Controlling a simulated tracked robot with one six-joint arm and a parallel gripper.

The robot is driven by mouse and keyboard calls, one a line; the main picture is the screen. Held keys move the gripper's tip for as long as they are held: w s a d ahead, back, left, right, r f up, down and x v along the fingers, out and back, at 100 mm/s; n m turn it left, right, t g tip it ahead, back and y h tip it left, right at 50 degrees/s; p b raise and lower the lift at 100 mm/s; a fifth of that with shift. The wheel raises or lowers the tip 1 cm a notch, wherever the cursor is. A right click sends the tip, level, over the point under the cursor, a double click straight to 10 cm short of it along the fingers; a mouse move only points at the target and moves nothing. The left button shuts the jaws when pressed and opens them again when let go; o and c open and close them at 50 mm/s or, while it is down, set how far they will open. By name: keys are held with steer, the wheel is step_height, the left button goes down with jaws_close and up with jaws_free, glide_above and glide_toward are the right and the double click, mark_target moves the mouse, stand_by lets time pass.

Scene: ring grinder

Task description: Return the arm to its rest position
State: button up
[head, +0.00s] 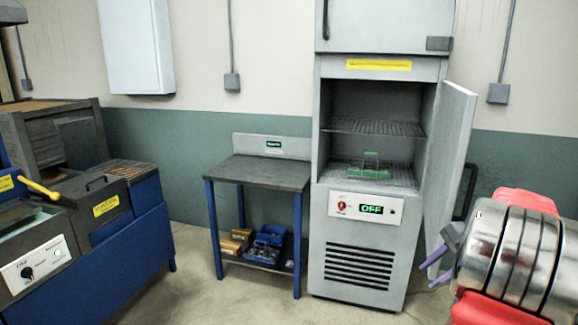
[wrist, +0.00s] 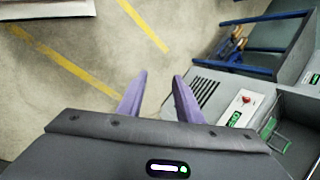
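My gripper (wrist: 160,95) shows in the wrist view with its two purple fingers apart and nothing between them. Past the fingers is bare floor and the grey front of the cabinet. In the head view my gripper (head: 440,258) is at the right, in front of the cabinet's open door (head: 452,150); part of it is hidden behind my own red and silver arm. It appears apart from the door, but the exact gap cannot be told.
The grey cabinet (head: 350,255) stands open with a green rack (head: 370,168) on its lower shelf; its panel reads OFF. A small blue-legged table (head: 258,172) stands to its left. A blue machine (head: 140,245) is at far left. The floor between is clear.

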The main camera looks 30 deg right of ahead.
steer(key=w+a+r+n+g+h, duration=0.2)
steer(key=a+n, duration=0.8)
steer(key=a, duration=1.5)
steer(key=s+a+r+n+t, duration=0.1)
steer(key=a+n, duration=0.4)
steer(key=a, duration=0.8)
steer(key=s+a+r+n+t, duration=0.1)
steer(key=s+a+r+n, duration=0.2)
steer(key=a, duration=1.1)
steer(key=shift+n+y, duration=0.4)
steer(key=shift+n, duration=0.7)
steer(key=shift+s, duration=0.15)
